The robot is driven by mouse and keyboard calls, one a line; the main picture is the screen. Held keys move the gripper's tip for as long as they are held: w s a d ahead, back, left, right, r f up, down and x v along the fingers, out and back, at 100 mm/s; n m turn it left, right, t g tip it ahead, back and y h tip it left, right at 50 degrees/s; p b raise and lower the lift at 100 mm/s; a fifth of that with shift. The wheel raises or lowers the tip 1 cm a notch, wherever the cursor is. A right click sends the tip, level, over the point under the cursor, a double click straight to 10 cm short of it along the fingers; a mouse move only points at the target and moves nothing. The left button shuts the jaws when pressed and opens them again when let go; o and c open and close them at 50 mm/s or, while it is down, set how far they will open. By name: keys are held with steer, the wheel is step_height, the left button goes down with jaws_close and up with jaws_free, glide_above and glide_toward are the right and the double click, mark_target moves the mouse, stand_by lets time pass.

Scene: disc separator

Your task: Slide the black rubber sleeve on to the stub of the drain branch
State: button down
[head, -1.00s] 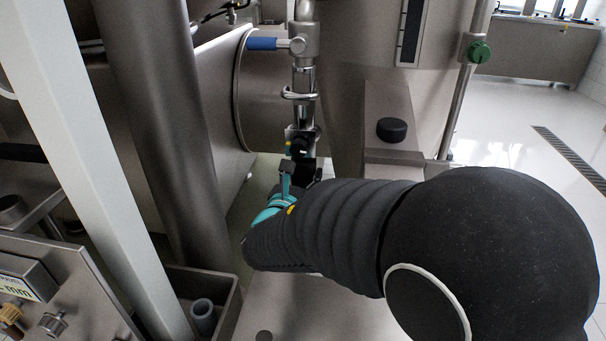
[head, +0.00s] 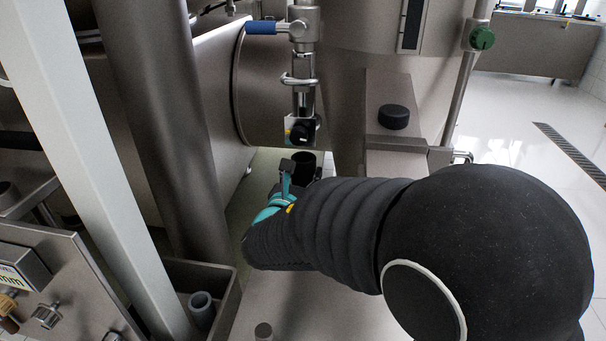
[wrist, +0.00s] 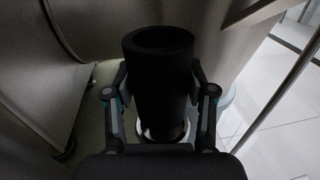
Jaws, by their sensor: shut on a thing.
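The black rubber sleeve (wrist: 160,75) stands between the fingers of my gripper (wrist: 160,95) in the wrist view, its open end facing up. My gripper is shut on it. In the head view the sleeve's rim (head: 303,160) shows just past the fingers of my gripper (head: 296,175), partly hidden by my arm. The drain branch (head: 303,85) is a vertical metal pipe with a blue-handled valve (head: 262,28). Its lower end (head: 301,132) has a dark fitting with a small pale and yellow mark. A gap shows between this end and the sleeve below it.
A steel block with a black knob (head: 393,117) stands right of the branch. A thick column (head: 165,120) and a pale post (head: 90,160) stand left. A tray (head: 232,300) holding a grey tube (head: 202,308) is at lower left.

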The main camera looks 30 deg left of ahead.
steer(key=shift+f+b, duration=2.15)
steer(key=shift+f, duration=0.25)
stand_by(1.4)
steer(key=shift+c, duration=1.4)
jaws_free()
steer(key=shift+s+f, duration=0.1)
steer(key=shift+s+d, duration=0.1)
steer(key=s+d, duration=0.2)
steer(key=s, duration=1.4)
steer(key=shift+s+d+r, duration=0.25)
steer(key=shift+r, duration=0.15)
